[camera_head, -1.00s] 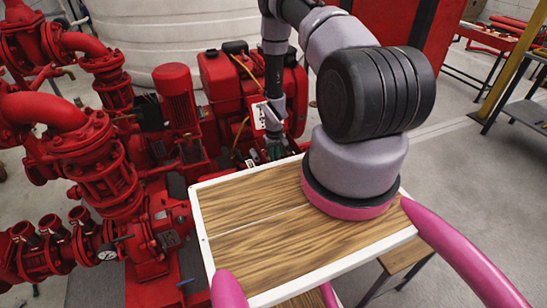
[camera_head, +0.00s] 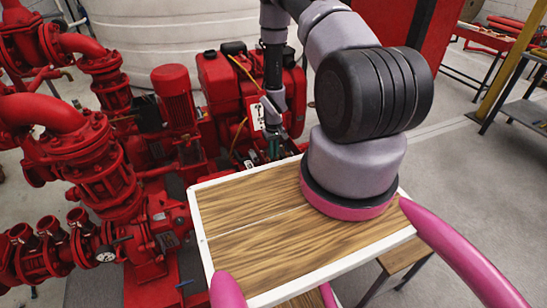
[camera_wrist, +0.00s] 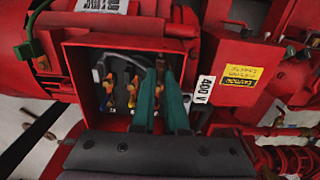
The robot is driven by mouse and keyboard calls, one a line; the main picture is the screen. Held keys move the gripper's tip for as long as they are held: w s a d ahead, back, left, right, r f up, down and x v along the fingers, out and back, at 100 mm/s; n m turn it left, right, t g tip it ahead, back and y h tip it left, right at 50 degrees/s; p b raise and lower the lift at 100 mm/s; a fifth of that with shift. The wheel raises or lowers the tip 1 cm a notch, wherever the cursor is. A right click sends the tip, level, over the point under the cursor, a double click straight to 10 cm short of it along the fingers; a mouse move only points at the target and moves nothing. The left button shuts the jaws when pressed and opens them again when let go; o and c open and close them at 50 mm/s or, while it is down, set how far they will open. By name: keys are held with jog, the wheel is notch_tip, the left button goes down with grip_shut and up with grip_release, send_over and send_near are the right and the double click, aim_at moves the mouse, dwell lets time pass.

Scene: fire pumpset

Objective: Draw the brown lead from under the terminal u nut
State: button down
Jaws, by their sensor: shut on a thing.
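In the wrist view, an open red terminal box (camera_wrist: 70,88) holds a row of terminals with brass-coloured nuts (camera_wrist: 132,92) and several short leads. My gripper (camera_wrist: 161,70), with teal fingers, reaches into the box at its right side. Its tips are shut on a thin dark lead end that looks like the brown lead (camera_wrist: 160,64). The fingers hide much of this lead and the terminal behind them. I cannot tell whether its end is still under the terminal u nut. In the head view, my gripper (camera_head: 273,148) points down beyond the wooden tabletop, by the red machine.
The box walls stand close around the fingers. A white "400 V" label (camera_wrist: 205,88) is on its right edge, and a yellow caution label (camera_wrist: 240,73) is further right.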

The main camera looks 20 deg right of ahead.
jog(key=shift+r, duration=3.2)
